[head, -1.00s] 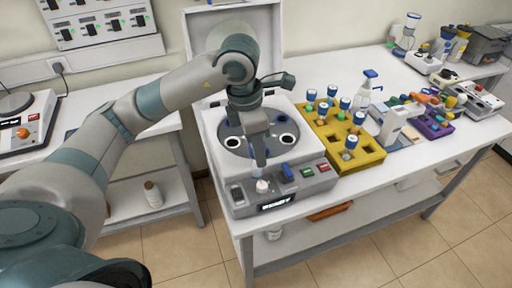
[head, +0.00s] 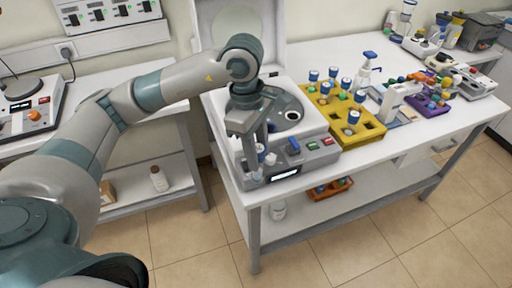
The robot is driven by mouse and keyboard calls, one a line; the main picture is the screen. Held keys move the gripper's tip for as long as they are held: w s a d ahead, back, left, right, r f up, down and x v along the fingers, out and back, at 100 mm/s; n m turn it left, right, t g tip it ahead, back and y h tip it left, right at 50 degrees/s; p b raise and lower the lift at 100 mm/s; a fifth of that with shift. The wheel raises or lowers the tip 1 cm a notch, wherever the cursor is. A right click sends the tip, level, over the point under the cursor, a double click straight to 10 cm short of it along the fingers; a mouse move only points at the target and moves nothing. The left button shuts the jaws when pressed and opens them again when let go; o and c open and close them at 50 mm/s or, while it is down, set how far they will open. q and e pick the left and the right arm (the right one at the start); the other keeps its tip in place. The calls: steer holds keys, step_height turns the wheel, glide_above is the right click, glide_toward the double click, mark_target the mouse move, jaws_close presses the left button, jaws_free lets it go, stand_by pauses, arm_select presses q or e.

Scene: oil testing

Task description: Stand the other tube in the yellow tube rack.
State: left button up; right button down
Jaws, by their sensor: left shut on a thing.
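My left gripper (head: 256,158) is shut on a tube with a blue cap (head: 260,148) and a pale body. It holds the tube roughly upright over the front left of the grey centrifuge (head: 318,158), by its white knob; I cannot tell whether they touch. The centrifuge lid is up, and its dark rotor (head: 270,123) is partly hidden by my arm. The yellow tube rack (head: 346,144) stands to the right of the gripper. Several blue-capped tubes stand in it, one near its front (head: 351,118), and some front and right holes look empty. My right gripper is out of view.
The upright centrifuge lid (head: 270,45) is behind my arm. Some bare tabletop lies before the yellow rack.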

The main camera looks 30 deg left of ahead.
mark_target(259, 177)
arm_select(q)
steer(key=m, duration=0.1)
steer(key=f+m, duration=0.1)
steer(key=m, duration=0.1)
steer(key=shift+s+d+f+m, duration=0.15)
steer(key=shift+s+d+m, duration=0.1)
steer(key=shift+d+m, duration=0.05)
steer(key=f+m, duration=0.1)
steer(key=m, duration=0.2)
steer(key=s+f+m+g+b, duration=0.1)
steer(key=m, duration=0.3)
steer(key=d+f+m+y+b, duration=0.1)
steer(key=m, duration=0.3)
steer(key=shift+s+f+g, duration=0.15)
steer(key=shift+s+g, duration=0.15)
steer(key=shift+s+f+m+y, duration=0.15)
steer(key=shift+f+m, duration=0.1)
steer(key=shift+m, duration=0.6)
steer(key=shift+s+f+m+y, duration=0.15)
steer(key=shift+f+m, duration=0.05)
steer(key=shift+m, duration=0.65)
